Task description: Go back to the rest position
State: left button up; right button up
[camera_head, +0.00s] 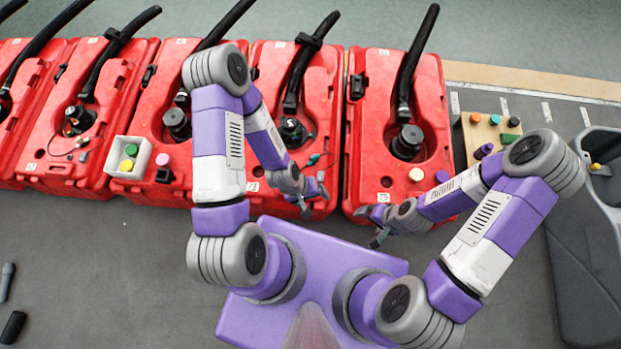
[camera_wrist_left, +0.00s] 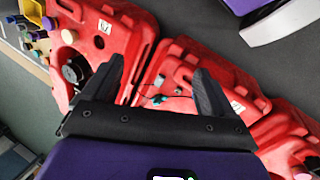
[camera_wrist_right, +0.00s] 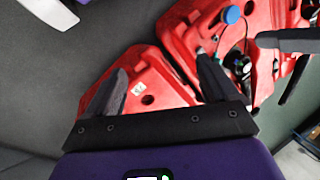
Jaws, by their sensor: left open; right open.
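My left gripper (camera_head: 314,198) is open and empty, over the front edge of a red tank (camera_head: 328,120) near the middle of the row. Its two dark fingers spread in the left wrist view (camera_wrist_left: 157,82), with red tanks beyond. My right gripper (camera_head: 370,226) is open and empty, low in front of the rightmost red tank (camera_head: 432,110). Its fingers also spread in the right wrist view (camera_wrist_right: 160,88). Both arms are bent in front of my purple base. No object is between the fingers of either gripper.
Several red tanks with black hoses stand side by side. A white tray (camera_head: 145,151) with green and yellow caps sits on one tank. A wooden board (camera_head: 475,154) with coloured caps is right of the row. A dark grey machine (camera_head: 578,270) stands far right. Grey floor is open in front.

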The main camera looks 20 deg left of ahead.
pick_arm(q)
jog(key=m, duration=0.1)
jog(key=s+m, duration=0.1)
jog(key=m, duration=0.1)
jog(key=shift+s+r, duration=0.2)
jog(key=shift+r, duration=0.2)
